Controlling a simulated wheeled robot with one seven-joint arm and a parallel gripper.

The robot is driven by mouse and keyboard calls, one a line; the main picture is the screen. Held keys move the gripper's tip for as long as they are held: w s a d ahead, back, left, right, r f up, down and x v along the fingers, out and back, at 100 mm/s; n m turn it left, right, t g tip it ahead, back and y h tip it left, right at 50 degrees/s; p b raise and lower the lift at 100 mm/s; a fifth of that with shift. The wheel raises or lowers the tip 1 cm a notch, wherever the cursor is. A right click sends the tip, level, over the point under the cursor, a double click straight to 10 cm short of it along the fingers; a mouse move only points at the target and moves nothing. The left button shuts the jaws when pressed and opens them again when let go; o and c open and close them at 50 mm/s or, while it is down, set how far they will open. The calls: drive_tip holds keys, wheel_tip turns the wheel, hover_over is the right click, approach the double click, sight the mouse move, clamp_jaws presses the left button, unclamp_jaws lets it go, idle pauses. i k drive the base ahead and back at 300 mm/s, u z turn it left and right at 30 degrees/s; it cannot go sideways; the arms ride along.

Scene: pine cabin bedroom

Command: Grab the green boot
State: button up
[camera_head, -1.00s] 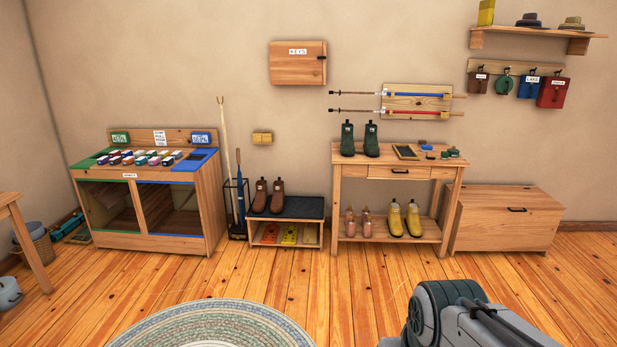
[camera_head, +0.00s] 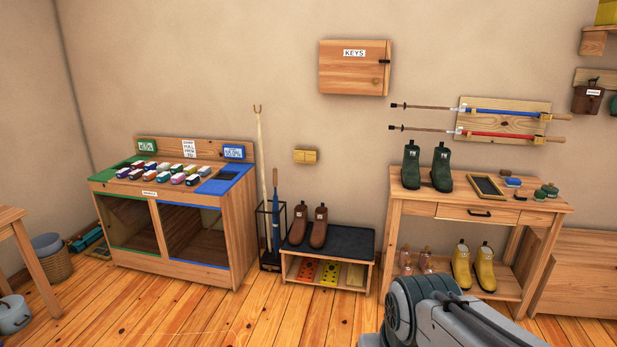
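A pair of dark green boots stands upright on the left part of the wooden side table (camera_head: 425,208). The left green boot (camera_head: 411,166) and the right green boot (camera_head: 441,168) are side by side, slightly apart. Part of my grey arm shows at the lower right, in front of the table's lower shelf. My gripper is not in view, so its state does not show.
Yellow boots (camera_head: 474,268) and pink boots stand on the lower shelf, partly behind my arm. A chalkboard (camera_head: 487,187) and brushes lie right of the green boots. A low bench (camera_head: 345,240) holds brown boots (camera_head: 309,227). Open wooden floor (camera_head: 215,310) lies in front.

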sight(411, 179)
drive_tip(key=z, duration=0.05)
drive_tip(key=i, duration=1.6)
drive_tip(key=z, duration=0.45)
drive_tip(key=i, duration=1.6)
drive_tip(key=z, duration=0.6)
drive_tip(key=i, duration=0.55)
drive_tip(key=z, duration=0.05)
